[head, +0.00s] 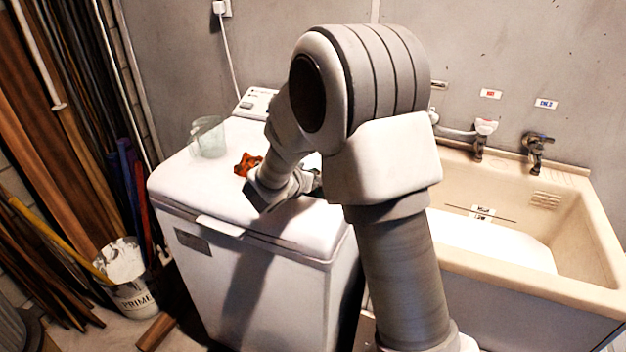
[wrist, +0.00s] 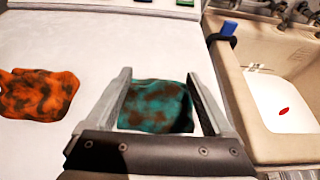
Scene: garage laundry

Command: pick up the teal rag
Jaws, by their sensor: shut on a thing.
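The teal rag (wrist: 156,106), mottled with brown stains, shows in the wrist view between the two fingers of my gripper (wrist: 158,76). My gripper is shut on it, with a finger on each side, over the white top of the washing machine (wrist: 60,150). I cannot tell whether the rag is clear of the lid. In the head view my arm hides the rag and most of the gripper.
An orange stained rag (wrist: 38,94) lies left of my gripper, also in the head view (head: 247,164). A clear container (head: 209,137) stands at the lid's back left. A beige sink (head: 590,225) is at right. A paint bucket (head: 128,280) stands on the floor at left.

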